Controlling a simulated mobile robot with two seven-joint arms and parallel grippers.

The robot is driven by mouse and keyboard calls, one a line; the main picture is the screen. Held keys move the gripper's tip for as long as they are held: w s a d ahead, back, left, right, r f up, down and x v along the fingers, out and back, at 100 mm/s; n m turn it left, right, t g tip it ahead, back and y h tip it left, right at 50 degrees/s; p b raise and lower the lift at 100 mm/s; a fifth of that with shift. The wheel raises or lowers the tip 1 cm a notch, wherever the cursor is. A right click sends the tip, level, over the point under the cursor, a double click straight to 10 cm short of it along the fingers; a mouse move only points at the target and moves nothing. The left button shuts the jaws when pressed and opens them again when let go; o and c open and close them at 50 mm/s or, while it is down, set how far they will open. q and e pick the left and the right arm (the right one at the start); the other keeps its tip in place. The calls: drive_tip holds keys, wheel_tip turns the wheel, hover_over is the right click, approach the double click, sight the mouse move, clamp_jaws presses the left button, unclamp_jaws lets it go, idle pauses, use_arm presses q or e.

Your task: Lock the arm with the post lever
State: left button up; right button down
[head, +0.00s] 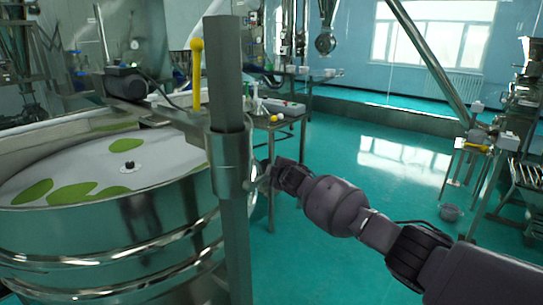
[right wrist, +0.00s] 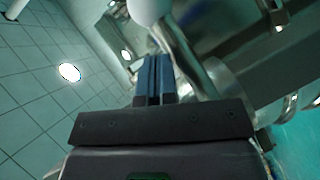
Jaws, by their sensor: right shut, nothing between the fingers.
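A square grey metal post (head: 226,75) stands upright in the middle of the head view. A metal collar (head: 230,165) wraps around it and joins the arm running left over the sieve. My right gripper (head: 268,180) is just right of the collar, beside a small metal lever piece partly hidden by the fingers. In the right wrist view its blue-grey fingers (right wrist: 154,78) are shut with nothing between them. A metal rod (right wrist: 182,48) with a pale rounded end lies close beyond the fingertips; I cannot tell whether they touch. My left gripper is not in view.
The round sieve drum (head: 110,240) with a white and green top fills the left. A yellow-knobbed upright lever (head: 197,75) stands just left of the post. A side table (head: 275,118) with small items is behind. Open green floor (head: 350,190) lies to the right.

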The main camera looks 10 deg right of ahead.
use_arm(q)
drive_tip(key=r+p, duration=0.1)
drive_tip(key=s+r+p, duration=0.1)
drive_tip(key=p, duration=0.1)
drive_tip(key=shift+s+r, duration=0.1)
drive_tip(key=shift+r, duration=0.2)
use_arm(e)
drive_tip(key=s+d+r, duration=0.5)
drive_tip(key=s+r, duration=0.2)
drive_tip(key=r, duration=0.2)
drive_tip(key=shift+d+r, duration=0.15)
drive_tip(key=shift+d, duration=0.1)
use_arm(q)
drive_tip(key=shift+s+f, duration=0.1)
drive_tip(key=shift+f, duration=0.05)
